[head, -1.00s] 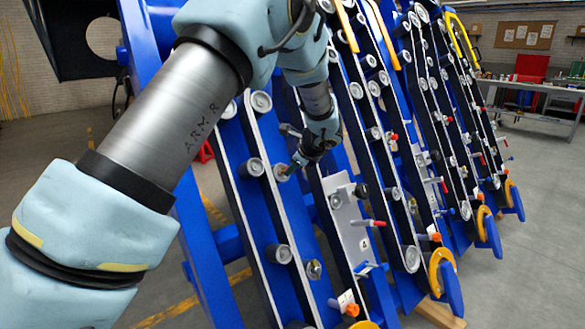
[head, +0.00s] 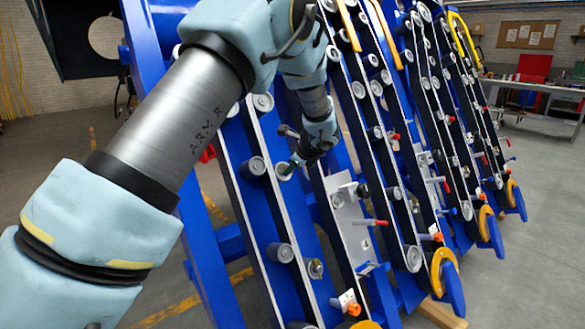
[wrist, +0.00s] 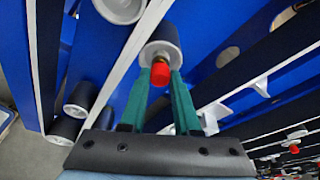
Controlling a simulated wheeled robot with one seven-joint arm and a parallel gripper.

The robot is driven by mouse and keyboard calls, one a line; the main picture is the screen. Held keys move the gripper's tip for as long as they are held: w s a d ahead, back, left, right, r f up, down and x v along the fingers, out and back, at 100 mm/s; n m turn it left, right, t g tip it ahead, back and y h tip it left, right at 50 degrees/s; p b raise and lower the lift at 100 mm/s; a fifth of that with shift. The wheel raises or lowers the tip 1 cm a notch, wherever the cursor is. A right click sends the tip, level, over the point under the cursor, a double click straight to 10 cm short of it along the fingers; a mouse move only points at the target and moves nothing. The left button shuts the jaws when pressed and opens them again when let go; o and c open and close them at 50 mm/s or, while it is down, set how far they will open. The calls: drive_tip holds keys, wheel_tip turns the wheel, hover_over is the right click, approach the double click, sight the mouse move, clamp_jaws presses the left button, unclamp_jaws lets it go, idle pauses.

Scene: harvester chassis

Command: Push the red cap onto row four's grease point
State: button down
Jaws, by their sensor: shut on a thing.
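My gripper (wrist: 163,75) has two green fingers, seen in the wrist view, shut on the small red cap (wrist: 160,74). The cap is in front of the pale end face of a roller (wrist: 161,48). A brass-coloured fitting (wrist: 160,57) shows at the roller's centre, just beyond the cap. I cannot tell whether the cap is seated on it or only close to it. No row number is readable.
Blue row frames with rollers and pale edges run closely side by side. A pale plate (head: 349,215) with a red-tipped pin (head: 378,222) is right of my gripper. Yellow-orange hooks (head: 443,270) stand at the lower ends. Open floor (head: 525,260) lies to the right.

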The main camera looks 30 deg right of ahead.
drive_tip(key=shift+w+f, duration=0.15)
drive_tip(key=shift+w, duration=0.05)
drive_tip(key=c, duration=0.6)
unclamp_jaws()
drive_tip(key=shift+o, duration=0.2)
drive_tip(key=b+v, duration=0.1)
drive_tip(key=v, duration=0.9)
drive_tip(key=shift+s+r, duration=0.3)
